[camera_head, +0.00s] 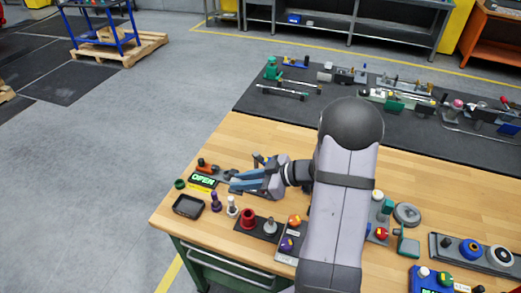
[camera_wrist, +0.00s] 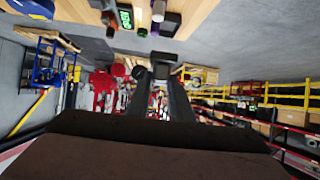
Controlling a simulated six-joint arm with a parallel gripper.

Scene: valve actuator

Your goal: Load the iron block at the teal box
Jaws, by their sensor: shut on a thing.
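My gripper (camera_head: 236,183) reaches left over the near left part of the wooden table, with its blue-grey fingers close together. In the wrist view, my gripper (camera_wrist: 161,70) is shut on a small dark grey block (camera_wrist: 162,58) at the fingertips, seemingly the iron block. Another teal piece (camera_head: 271,70) stands on the far dark mat.
A green-lit OPEN sign (camera_head: 203,181) and a black tray (camera_head: 188,206) lie near the left table edge. A purple peg (camera_head: 215,202), a white peg (camera_head: 232,207) and a red cup (camera_head: 248,219) stand before my gripper. The table left of my forearm's upper part is clear.

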